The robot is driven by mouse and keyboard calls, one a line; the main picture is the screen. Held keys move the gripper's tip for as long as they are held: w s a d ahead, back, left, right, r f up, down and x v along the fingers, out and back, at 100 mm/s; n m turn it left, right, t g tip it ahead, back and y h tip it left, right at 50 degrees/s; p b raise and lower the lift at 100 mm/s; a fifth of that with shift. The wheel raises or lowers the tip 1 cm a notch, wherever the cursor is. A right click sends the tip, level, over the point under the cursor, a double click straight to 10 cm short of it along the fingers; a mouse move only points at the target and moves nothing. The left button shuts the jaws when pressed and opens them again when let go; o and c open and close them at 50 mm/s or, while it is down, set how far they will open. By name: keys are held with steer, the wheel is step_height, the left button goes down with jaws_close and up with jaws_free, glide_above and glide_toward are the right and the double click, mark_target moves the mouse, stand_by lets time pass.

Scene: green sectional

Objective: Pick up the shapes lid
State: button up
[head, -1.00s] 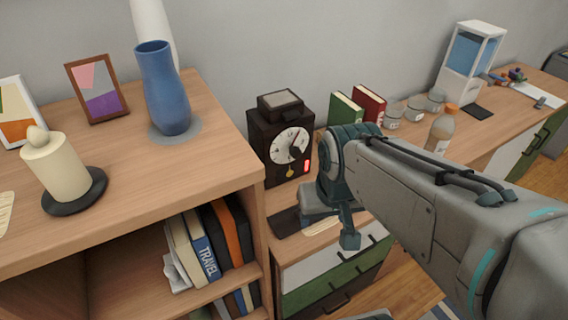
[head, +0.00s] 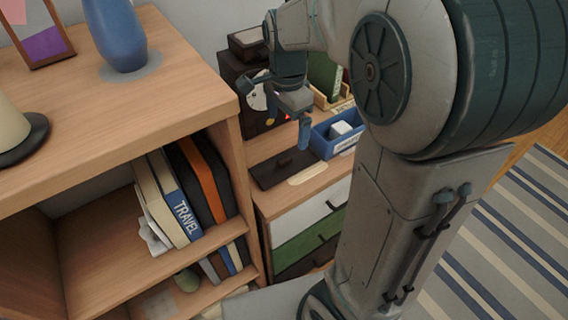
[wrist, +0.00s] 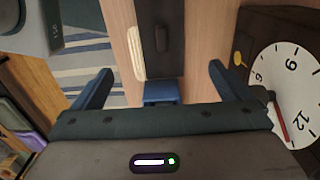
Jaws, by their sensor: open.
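The lid, which I take to be the dark, flat rectangular piece with a raised bar handle (head: 283,170), lies on the low dresser top, left of a blue bin. It also shows in the wrist view (wrist: 153,14), upper middle, its handle pointing along its length. My gripper (head: 278,108) is above the dresser in front of the clock. In the wrist view my gripper (wrist: 160,69) is open and empty, its two fingers spread to either side of the lid's line. The lid is apart from the fingers. No label reads on the lid.
The blue bin (head: 324,147) holds a pale item. A cream strip (head: 308,174) lies beside the lid's front edge. The black clock (head: 235,72) stands behind. The tall bookcase (head: 185,85) rises close on the left. A striped rug (head: 520,220) covers the floor at right.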

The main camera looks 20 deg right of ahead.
mark_target(285, 158)
steer(key=f+b, duration=0.1)
steer(key=f, duration=1.1)
steer(key=shift+w+a+b, duration=0.1)
steer(key=shift+a+b, duration=0.1)
steer(key=shift+b, duration=0.15)
steer(key=c, duration=1.1)
